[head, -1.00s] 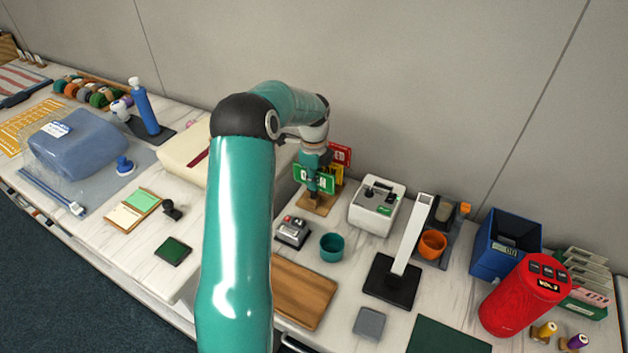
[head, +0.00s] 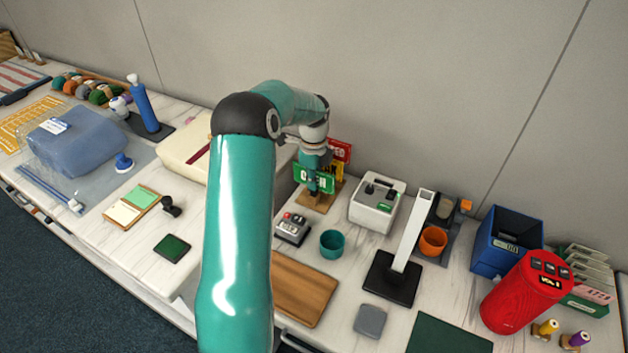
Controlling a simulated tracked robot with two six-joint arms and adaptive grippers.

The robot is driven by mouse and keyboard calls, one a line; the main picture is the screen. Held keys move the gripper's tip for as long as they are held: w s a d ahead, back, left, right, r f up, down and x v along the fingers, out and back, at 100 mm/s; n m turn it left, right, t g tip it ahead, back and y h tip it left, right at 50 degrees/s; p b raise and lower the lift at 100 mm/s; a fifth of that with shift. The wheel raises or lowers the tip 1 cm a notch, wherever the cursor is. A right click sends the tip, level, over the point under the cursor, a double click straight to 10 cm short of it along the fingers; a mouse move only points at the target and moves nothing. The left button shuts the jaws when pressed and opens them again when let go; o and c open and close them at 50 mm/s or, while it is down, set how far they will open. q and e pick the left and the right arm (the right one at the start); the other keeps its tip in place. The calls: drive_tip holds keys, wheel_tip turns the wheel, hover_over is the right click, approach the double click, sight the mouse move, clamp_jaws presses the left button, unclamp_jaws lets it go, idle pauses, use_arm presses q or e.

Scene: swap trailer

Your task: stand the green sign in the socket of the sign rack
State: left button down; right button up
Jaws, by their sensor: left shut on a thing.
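The green sign (head: 325,182) with white lettering is upright at the wooden sign rack (head: 318,202), in front of a yellow sign (head: 338,169) and a red sign (head: 340,150). My left gripper (head: 312,179) is shut on the green sign from above and covers part of its lettering. The sign's lower edge is close over the rack's front part. The socket is hidden, so I cannot tell whether the sign is seated in it. My right gripper is not in view.
A grey-white box device (head: 377,204) stands right of the rack. A small device with buttons (head: 292,229) and a teal cup (head: 331,243) are in front. A cream case (head: 184,146) is to the left. A wooden board (head: 303,289) lies nearer.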

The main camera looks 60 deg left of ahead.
use_arm(q)
drive_tip(key=shift+f+b, duration=0.4)
drive_tip(key=shift+f, duration=0.35)
idle(0.8)
drive_tip(key=c, duration=0.7)
unclamp_jaws()
drive_tip(key=shift+r, duration=0.1)
drive_tip(key=shift+r+p, duration=3.35)
drive_tip(key=shift+r, duration=1.1)
